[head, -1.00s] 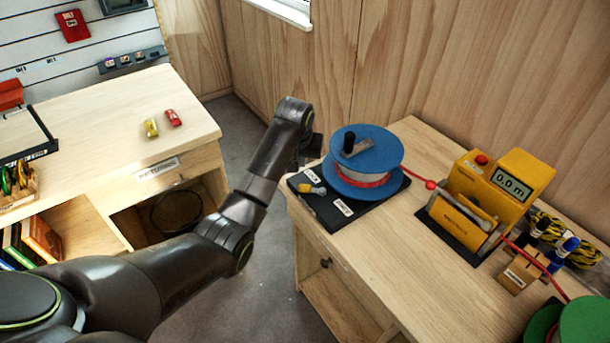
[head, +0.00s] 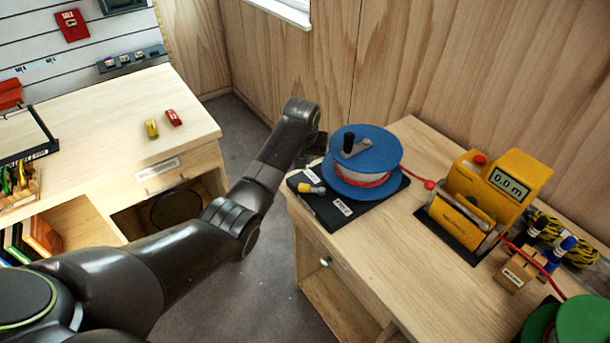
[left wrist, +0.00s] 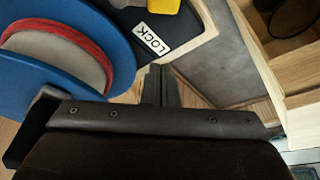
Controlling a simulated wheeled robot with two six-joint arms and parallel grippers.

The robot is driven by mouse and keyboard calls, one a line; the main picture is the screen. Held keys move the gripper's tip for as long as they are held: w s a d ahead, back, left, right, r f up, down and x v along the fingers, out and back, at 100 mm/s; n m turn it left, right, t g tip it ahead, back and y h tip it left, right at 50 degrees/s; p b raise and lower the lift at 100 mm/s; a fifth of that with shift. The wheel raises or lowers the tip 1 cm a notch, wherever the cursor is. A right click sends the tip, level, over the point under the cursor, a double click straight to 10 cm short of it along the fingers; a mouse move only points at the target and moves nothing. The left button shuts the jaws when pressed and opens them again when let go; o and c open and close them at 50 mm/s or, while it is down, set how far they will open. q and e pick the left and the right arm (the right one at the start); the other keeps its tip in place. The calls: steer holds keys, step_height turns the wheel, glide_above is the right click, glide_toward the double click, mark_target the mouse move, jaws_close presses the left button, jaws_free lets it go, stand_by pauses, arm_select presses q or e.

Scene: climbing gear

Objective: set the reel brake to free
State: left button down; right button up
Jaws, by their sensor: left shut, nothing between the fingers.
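The blue reel (head: 380,152) with red cord and a black crank stands on a black base plate (head: 368,208) on the right-hand bench. The brake lever (head: 318,189), with a yellow knob, lies low at the plate's left side between two white labels. The nearer label (head: 343,207) seems to read FREE; the other (head: 315,177) is too small to read. In the left wrist view a LOCK label (left wrist: 152,40) shows close to the yellow knob (left wrist: 163,6). My left gripper (left wrist: 158,72) is shut and empty, just off the plate's edge. In the head view my arm mostly hides it.
A yellow meter (head: 485,195) reading 0.0 m stands to the right of the reel, with the red cord running to it. A green reel (head: 580,325) is at the bottom right. Another bench (head: 100,120) stands left, with open floor between the benches.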

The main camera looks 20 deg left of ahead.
mark_target(312, 189)
arm_select(q)
steer(key=x, duration=0.5)
steer(key=shift+f, duration=0.1)
steer(key=shift+s+d+f+p, duration=0.1)
steer(key=shift+s+f+p, duration=0.15)
steer(key=shift+p, duration=0.3)
steer(key=s+p, duration=0.2)
steer(key=s, duration=0.1)
steer(key=shift+d, duration=0.1)
steer(key=shift+f, duration=0.1)
steer(key=shift+s, duration=0.1)
